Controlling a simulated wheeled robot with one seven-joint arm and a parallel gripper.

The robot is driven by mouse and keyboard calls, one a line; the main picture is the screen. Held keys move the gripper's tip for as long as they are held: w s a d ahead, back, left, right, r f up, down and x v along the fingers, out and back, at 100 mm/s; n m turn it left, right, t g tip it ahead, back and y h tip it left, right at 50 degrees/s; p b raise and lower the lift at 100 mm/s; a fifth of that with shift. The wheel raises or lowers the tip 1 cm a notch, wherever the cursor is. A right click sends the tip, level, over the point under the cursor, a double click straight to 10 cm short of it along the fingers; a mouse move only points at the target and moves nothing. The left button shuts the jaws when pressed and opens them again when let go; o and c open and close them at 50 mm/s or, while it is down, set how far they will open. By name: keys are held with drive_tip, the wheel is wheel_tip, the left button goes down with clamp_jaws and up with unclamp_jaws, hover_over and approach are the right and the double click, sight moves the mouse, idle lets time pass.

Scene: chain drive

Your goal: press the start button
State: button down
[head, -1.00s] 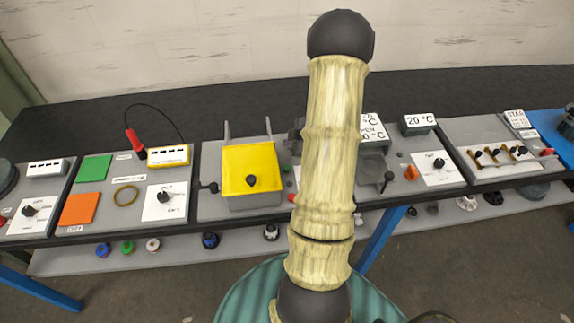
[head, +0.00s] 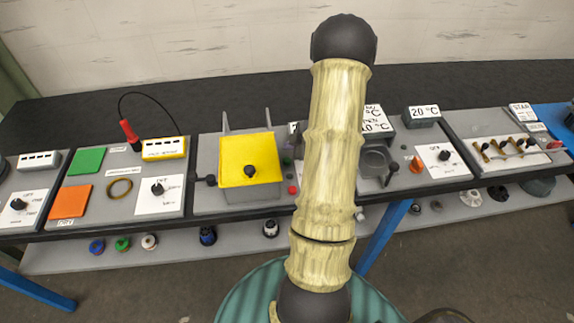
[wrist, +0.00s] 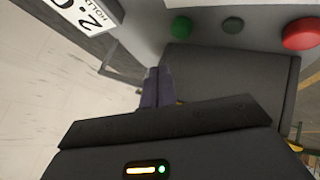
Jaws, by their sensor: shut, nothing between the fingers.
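In the wrist view, a round green button (wrist: 181,27) is on a light grey panel, with a smaller dark button (wrist: 232,25) to its right and a large red button (wrist: 302,34) at the far right. I cannot read a label that names the start button. My gripper (wrist: 158,73) is shut and empty. Its fingertips show below and left of the green button and appear apart from it.
A dark block (wrist: 230,80) lies below the buttons in the wrist view, and a white temperature sign (wrist: 85,12) is at upper left. In the head view a yellow-lidded box (head: 250,170) stands left of my arm.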

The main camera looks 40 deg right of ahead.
sight(289, 161)
drive_tip(key=shift+f+b, duration=0.9)
drive_tip(key=shift+f, duration=0.75)
drive_tip(key=shift+w+a, duration=0.1)
drive_tip(key=shift+w, duration=0.1)
drive_tip(key=shift+s, duration=0.25)
drive_tip(key=shift+f, duration=0.15)
drive_tip(key=shift+w+f, duration=0.15)
drive_tip(key=shift+f, duration=0.1)
